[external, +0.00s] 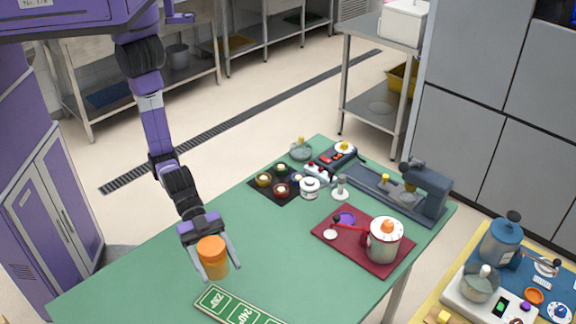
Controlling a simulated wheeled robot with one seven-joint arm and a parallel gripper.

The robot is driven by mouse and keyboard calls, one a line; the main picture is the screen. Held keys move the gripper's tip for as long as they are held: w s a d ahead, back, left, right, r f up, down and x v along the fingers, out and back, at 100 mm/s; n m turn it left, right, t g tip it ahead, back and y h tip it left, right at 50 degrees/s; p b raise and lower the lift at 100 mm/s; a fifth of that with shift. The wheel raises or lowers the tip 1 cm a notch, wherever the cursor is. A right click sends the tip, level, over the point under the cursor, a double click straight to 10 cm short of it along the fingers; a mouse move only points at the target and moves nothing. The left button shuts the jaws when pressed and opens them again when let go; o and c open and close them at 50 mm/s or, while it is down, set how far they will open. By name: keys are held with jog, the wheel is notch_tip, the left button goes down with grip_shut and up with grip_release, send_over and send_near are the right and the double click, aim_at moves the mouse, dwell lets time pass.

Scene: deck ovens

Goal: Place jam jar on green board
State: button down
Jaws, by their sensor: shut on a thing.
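The jam jar (213,257), an orange jar with an orange lid, is upright between the fingers of my gripper (218,266). My gripper is shut on it from the side of the arm. The jar is over the near left part of the green table, and I cannot tell whether its base touches the surface. The green board (233,305) is a flat strip with white-framed panels reading 230° and 240°. It lies on the table just below and right of the jar in the picture, and its near end is cut off by the frame edge.
A dark red tray (336,254) holds a cream canister (385,242) and a red-handled utensil. The table's middle (250,238) is clear.

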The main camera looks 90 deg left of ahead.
notch_tip(320, 180, down, 11)
jog(key=shift+f, duration=0.1)
dwell(0.4)
jog(key=shift+f, duration=0.1)
jog(key=shift+c, duration=1.4)
grip_release()
jog(key=shift+f, duration=0.1)
